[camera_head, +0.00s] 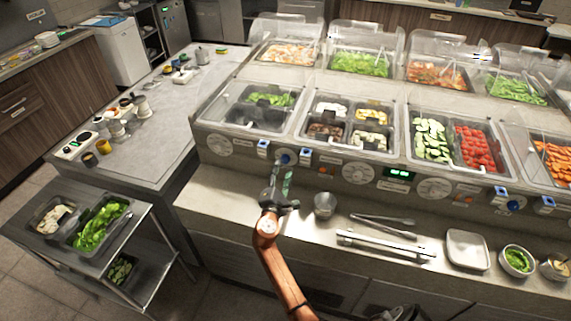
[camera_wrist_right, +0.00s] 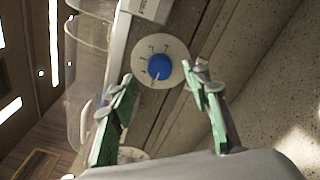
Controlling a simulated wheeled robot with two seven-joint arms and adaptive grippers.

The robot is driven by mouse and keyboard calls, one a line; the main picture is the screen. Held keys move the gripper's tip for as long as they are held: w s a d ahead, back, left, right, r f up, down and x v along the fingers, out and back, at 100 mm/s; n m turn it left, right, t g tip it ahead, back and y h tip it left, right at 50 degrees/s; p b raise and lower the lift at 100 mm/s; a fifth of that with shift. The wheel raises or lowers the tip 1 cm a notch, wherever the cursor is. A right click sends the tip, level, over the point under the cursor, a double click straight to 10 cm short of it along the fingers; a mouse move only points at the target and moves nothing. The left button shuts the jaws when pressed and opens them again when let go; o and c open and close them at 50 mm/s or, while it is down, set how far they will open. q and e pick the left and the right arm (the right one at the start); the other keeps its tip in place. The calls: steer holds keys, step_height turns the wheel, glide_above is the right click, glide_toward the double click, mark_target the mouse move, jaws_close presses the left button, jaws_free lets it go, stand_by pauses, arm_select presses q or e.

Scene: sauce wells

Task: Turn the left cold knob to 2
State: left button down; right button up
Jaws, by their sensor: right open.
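The left cold knob (camera_head: 283,158) is a small blue knob on the front panel of the food counter. In the right wrist view the blue knob (camera_wrist_right: 159,67) sits on a round pale dial with dark marks; I cannot read its numbers. My right gripper (camera_head: 280,180) is just in front of the knob. Its two green fingers (camera_wrist_right: 160,76) are apart, one on each side of the dial, with nothing held. I cannot tell whether a fingertip touches the dial. My left gripper is not in view.
A second blue knob (camera_head: 515,206) is farther right on the panel. A metal cup (camera_head: 325,205), tongs (camera_head: 385,220), an empty tray (camera_head: 467,250) and a bowl of greens (camera_head: 517,261) stand on the steel ledge. Food wells under clear covers (camera_head: 365,40) lie behind.

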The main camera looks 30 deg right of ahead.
mark_target(285, 161)
steer(key=shift+b+x, duration=0.4)
steer(key=shift+x, duration=1.95)
steer(key=shift+a, duration=0.1)
steer(key=c, duration=1.2)
